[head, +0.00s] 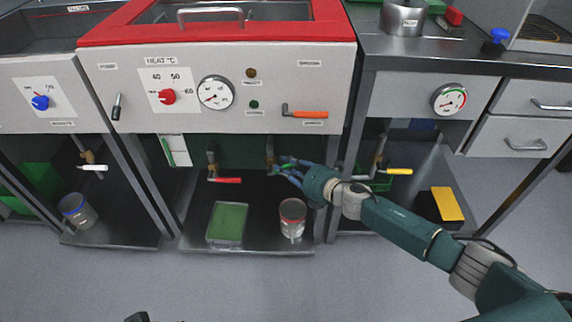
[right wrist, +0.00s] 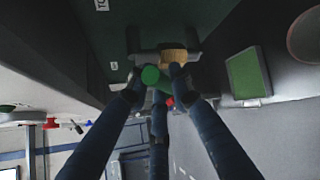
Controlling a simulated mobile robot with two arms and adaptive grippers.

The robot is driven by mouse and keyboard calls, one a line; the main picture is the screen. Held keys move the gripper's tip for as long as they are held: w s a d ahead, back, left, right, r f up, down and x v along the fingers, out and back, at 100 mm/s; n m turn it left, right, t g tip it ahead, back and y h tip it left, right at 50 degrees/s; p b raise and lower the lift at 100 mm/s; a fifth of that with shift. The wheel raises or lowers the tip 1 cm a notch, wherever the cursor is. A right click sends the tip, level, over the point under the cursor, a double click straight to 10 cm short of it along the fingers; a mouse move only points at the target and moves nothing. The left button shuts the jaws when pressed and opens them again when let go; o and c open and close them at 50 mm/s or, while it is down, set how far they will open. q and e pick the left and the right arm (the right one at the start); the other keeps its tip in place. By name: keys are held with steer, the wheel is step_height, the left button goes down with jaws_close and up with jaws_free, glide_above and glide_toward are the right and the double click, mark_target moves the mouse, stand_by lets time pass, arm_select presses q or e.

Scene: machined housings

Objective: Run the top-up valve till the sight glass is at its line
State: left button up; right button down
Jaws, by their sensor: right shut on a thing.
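My right gripper (head: 287,168) is under the front panel of the middle machine, its fingers shut around the green handle of a valve. In the right wrist view the green handle (right wrist: 150,75) shows between the fingers, with a brass valve body (right wrist: 172,62) behind it. A white label beside it is partly cut off by shadow and a finger. A white panel with a narrow green strip (head: 167,151), perhaps the sight glass, hangs at the left of the bay; its level and line are too small to read. Dark tips at the bottom edge may be my left gripper (head: 140,316).
A red-handled valve (head: 224,180) is left of my right gripper. A green-topped tray (head: 228,222) and a glass jar (head: 292,218) stand on the shelf below. An orange lever (head: 305,113) is on the panel above. A yellow-handled valve (head: 398,171) is in the right bay.

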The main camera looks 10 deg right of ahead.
steer(key=shift+d+f, duration=0.1)
steer(key=shift+d, duration=0.1)
steer(key=c, duration=1.5)
jaws_free()
steer(key=v, duration=1.2)
